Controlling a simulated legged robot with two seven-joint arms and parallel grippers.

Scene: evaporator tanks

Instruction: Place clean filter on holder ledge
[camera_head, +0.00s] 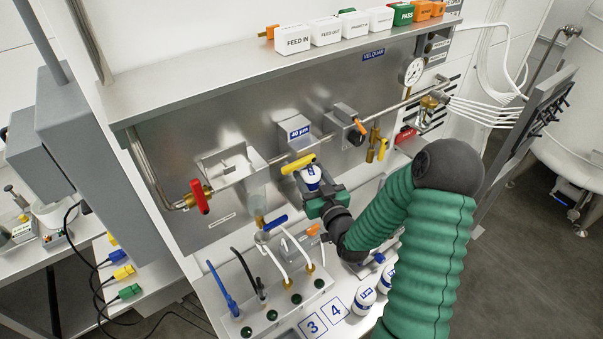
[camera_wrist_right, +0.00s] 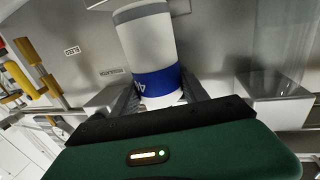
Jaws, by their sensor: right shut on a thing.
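The filter, a white cartridge with a blue band (camera_head: 311,177), is upright or slightly tilted in front of the steel panel. In the wrist view the filter (camera_wrist_right: 147,45) stands between the two dark fingers (camera_wrist_right: 158,98). A grey block labelled 40 µm (camera_head: 295,131) is on the panel above and behind it. A yellow handle (camera_head: 298,164) is close by the filter's top; contact cannot be told. I cannot clearly make out which surface is the holder ledge. My left gripper is not in view.
Other blue-banded cartridges (camera_head: 363,299) stand on the bench beside number tiles 3 and 4 (camera_head: 323,318). A clear bowl (camera_head: 258,201), a blue handle (camera_head: 275,222) and a red valve handle (camera_head: 200,197) are left of the gripper. A shelf (camera_head: 255,68) overhangs the panel.

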